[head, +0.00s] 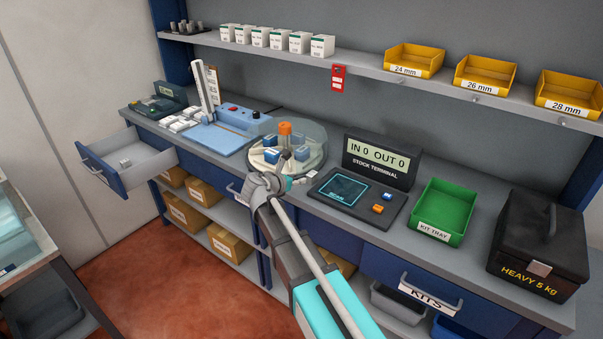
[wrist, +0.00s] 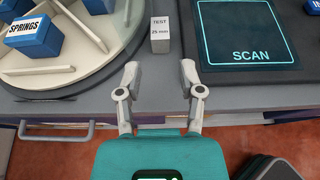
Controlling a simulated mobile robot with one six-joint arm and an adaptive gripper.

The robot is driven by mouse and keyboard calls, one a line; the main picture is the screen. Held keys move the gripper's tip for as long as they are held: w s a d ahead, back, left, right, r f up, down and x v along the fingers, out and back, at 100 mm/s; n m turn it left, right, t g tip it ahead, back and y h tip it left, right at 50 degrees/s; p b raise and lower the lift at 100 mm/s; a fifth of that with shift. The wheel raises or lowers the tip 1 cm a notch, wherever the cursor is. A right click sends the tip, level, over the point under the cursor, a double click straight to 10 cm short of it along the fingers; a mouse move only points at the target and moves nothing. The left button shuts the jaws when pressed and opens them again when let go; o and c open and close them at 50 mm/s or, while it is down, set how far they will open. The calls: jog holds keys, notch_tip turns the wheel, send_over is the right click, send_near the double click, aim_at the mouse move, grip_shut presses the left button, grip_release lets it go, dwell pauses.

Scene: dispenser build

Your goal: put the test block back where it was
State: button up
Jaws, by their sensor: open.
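The test block (wrist: 160,40) is a small pale grey block marked "TEST 25 mm". It stands on the bench between the round turntable (wrist: 88,75) and the scan pad (wrist: 247,32) in the wrist view. My gripper (wrist: 160,72) is open and empty. Its two fingertips are apart, on the near side of the block and lined up with it, not around it. In the head view my gripper (head: 286,180) is over the bench's front edge, beside the turntable.
The turntable carries blue boxes under a clear cover. The stock terminal (head: 376,162), green kit tray (head: 444,213) and black heavy case (head: 540,245) stand to the right. Yellow bins (head: 414,60) sit on the shelf.

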jog(key=shift+p+v, duration=0.55)
jog(key=shift+v, duration=1.4)
